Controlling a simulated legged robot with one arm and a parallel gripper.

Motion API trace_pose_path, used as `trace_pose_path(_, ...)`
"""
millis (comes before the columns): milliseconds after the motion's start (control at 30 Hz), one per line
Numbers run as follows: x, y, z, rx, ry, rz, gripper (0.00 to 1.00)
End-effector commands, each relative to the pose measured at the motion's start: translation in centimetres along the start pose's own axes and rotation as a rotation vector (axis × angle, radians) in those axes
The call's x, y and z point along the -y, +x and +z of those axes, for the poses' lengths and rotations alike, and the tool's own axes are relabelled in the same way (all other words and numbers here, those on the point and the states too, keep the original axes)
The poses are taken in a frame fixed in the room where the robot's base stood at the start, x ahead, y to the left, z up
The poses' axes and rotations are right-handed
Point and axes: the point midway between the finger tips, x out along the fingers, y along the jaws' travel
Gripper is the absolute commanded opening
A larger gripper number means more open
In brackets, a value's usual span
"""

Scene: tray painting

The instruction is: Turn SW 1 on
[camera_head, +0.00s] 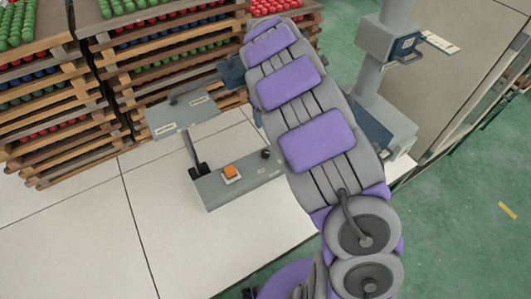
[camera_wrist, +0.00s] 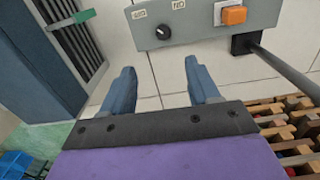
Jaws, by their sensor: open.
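A grey control box (camera_head: 240,183) stands on the white-tiled surface, with an orange push button (camera_head: 231,172) and a black rotary knob (camera_head: 266,154). In the wrist view, the control box (camera_wrist: 200,35) is at the top, with the knob (camera_wrist: 162,32) left of the orange button (camera_wrist: 234,16). Small labels sit by the knob; I cannot read surely which switch is SW 1. My gripper (camera_wrist: 159,72) is open and empty, its two blue fingers pointing toward the box. The knob appears beyond the gap between them, apart from both. In the head view my arm hides most of the gripper.
A second grey panel (camera_head: 182,113) stands behind the box, with a dark post between them. Wooden racks (camera_head: 180,60) of coloured balls stand at the back. A grey-blue machine (camera_head: 385,125) is right of my arm. The tiled area (camera_head: 170,230) in front is clear.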

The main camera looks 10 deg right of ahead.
Motion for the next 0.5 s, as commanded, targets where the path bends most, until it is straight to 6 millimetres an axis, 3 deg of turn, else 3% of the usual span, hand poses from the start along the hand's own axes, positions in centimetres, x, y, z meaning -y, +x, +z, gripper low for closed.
trace_pose_path(267, 0.3, 1.7, -1.2, -0.007, -0.031, -0.017, 0.60)
trace_pose_path(500, 0.5, 5.5, -1.1, -0.004, -0.029, -0.014, 0.60)
